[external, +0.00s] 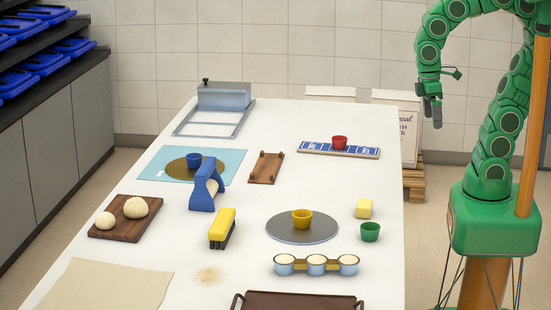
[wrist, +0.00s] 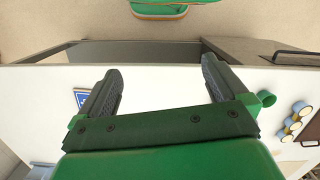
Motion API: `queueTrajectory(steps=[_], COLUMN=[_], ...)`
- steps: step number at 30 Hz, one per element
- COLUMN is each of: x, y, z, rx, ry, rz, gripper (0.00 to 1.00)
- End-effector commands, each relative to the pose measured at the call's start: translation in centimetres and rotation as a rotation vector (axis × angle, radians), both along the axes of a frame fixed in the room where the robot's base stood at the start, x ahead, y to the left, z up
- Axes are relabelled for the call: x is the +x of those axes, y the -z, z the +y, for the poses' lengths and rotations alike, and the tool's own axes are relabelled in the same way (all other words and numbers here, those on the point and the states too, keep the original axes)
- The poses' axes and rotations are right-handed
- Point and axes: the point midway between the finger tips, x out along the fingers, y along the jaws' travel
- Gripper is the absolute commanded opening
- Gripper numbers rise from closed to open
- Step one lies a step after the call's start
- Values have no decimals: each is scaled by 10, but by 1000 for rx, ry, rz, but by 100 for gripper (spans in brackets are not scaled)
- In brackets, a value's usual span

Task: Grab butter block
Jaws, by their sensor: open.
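The butter block (external: 364,208) is a small pale yellow block on the right part of the white table, just behind a green cup (external: 370,232). My gripper (external: 433,112) hangs from the green arm in the air, beyond the table's right edge and well apart from the butter. In the wrist view my gripper (wrist: 160,72) has its two dark fingers spread wide with nothing between them. The green cup also shows there (wrist: 266,98), right of the right finger. I cannot make out the butter in the wrist view; the finger may hide it.
Near the butter are a yellow cup (external: 302,219) on a round grey plate (external: 285,236) and a holder with three white-topped cups (external: 316,265). A red cup (external: 340,142) stands on a blue board (external: 312,148) farther back.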

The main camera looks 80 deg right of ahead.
Motion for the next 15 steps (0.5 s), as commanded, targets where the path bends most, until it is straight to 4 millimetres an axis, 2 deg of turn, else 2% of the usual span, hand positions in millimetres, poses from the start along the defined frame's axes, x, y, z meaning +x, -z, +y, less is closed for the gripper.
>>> queueTrajectory(steps=[3, 6, 11, 12, 14, 15], x=[-21, -31, -35, -35, -35, -35], y=[13, 19, 21, 22, 21, 21], z=[-9, -12, -13, -13, -13, -13], rx=[-11, -17, -20, -20, -20, -20], ry=[114, 170, 199, 199, 198, 197], rz=[9, 15, 16, 16, 16, 17], gripper=[100, 100, 100, 98, 89, 89])
